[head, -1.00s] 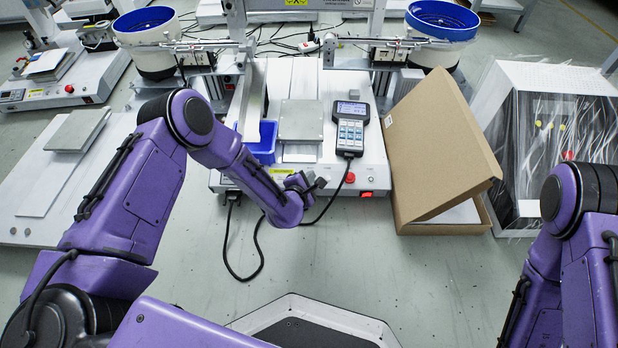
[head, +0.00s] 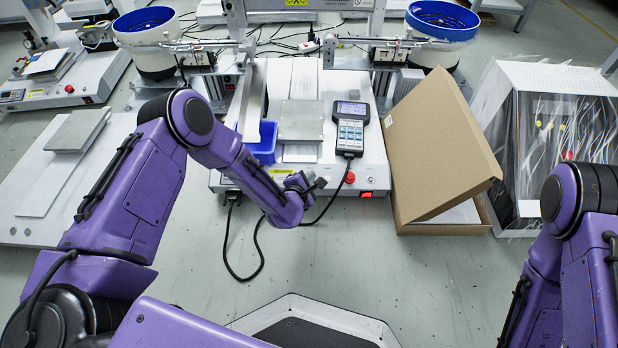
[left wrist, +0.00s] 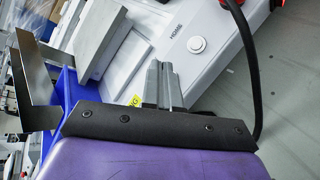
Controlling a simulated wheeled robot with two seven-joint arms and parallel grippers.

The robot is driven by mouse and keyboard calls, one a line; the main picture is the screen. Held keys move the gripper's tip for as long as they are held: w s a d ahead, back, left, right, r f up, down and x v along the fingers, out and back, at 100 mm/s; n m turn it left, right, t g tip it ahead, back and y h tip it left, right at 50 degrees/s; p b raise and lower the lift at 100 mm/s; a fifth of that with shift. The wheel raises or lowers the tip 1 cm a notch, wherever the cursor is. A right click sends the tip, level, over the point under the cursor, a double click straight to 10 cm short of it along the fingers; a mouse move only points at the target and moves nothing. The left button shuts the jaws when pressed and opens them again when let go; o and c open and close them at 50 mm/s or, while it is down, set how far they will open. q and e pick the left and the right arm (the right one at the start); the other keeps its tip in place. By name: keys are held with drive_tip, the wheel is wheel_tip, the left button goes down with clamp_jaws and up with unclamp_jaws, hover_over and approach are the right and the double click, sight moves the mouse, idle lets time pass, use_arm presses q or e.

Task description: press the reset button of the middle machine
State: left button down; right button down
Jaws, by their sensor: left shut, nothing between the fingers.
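The middle machine (head: 225,180) is a white unit with a metal plate on top and a keypad pendant (head: 351,130). On its front are a red round button (head: 350,178) and a lit red switch (head: 367,194). In the left wrist view a pale round button (left wrist: 197,44) sits on the white front beside small lettering that looks like "HOME"; I see no readable "reset" label. My left gripper (head: 318,183) is before the machine's front edge; in the left wrist view its shut, empty fingers (left wrist: 163,85) are apart from the pale button. My right gripper is out of view.
A blue bin (head: 262,146) sits on the machine's left side. An open cardboard box (head: 440,150) stands close on the right, beside a plastic-wrapped case (head: 500,160). A black cable (head: 228,245) loops down in front. The floor before the machine is otherwise clear.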

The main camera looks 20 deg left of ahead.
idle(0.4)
use_arm(q)
drive_tip(key=shift+w+f+b, duration=0.2)
drive_tip(key=shift+f+b, duration=0.2)
drive_tip(key=shift+b, duration=0.05)
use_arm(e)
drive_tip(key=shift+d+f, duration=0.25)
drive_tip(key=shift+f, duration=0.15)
